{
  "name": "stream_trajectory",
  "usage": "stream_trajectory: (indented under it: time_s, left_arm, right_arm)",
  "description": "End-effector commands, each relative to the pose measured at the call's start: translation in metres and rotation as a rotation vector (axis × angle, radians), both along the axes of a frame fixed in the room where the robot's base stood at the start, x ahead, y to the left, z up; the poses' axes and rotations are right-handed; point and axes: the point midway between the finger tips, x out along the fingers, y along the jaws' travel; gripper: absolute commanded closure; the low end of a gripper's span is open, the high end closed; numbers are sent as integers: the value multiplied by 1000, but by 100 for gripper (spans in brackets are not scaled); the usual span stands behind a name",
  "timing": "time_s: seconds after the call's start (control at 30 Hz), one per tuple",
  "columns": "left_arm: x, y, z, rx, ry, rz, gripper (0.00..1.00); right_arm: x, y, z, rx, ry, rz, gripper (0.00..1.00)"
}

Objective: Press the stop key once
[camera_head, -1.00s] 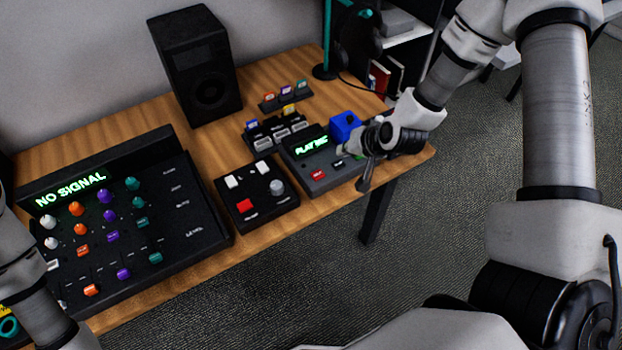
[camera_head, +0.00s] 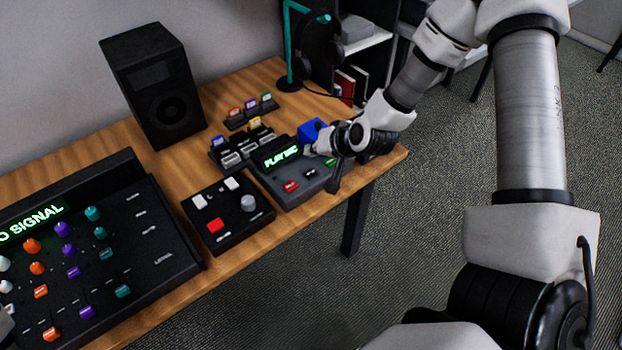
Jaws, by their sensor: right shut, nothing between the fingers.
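A grey player box (camera_head: 291,204) with a lit green display (camera_head: 281,155) stands near the table's right front. Its display appears to read "PLAY MIC". On its top are a red key (camera_head: 291,186), a black key (camera_head: 310,172) and a green key (camera_head: 330,162). Their labels are too small to read, so I cannot tell which is the stop key. My right gripper (camera_head: 314,149) is shut and empty at the box's right rear, beside a blue block (camera_head: 311,130). I cannot tell whether its tips touch anything.
A black pad (camera_head: 228,232) with a red button and knob lies left of the player. A large mixer (camera_head: 150,262) fills the left front. A speaker (camera_head: 155,85), small tagged holders (camera_head: 250,112) and a teal stand (camera_head: 288,50) are behind. The table (camera_head: 110,160) ends just right of my gripper.

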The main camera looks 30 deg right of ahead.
Motion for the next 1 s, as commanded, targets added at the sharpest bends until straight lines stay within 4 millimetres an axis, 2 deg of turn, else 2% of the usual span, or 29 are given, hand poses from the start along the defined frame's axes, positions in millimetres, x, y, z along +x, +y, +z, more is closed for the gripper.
stream_trajectory:
  time_s: [0.03,0.1,0.3,1.0]
  left_arm:
    - [0,0,-16,0,0,0,60]
    - [0,0,-25,0,0,0,60]
    - [0,0,-41,0,0,0,60]
    - [0,0,-40,0,0,0,60]
  right_arm:
    - [0,0,-16,0,0,0,100]
    - [0,0,-27,0,1,0,100]
    - [0,0,-45,0,2,-1,100]
    - [0,0,-46,0,0,0,100]
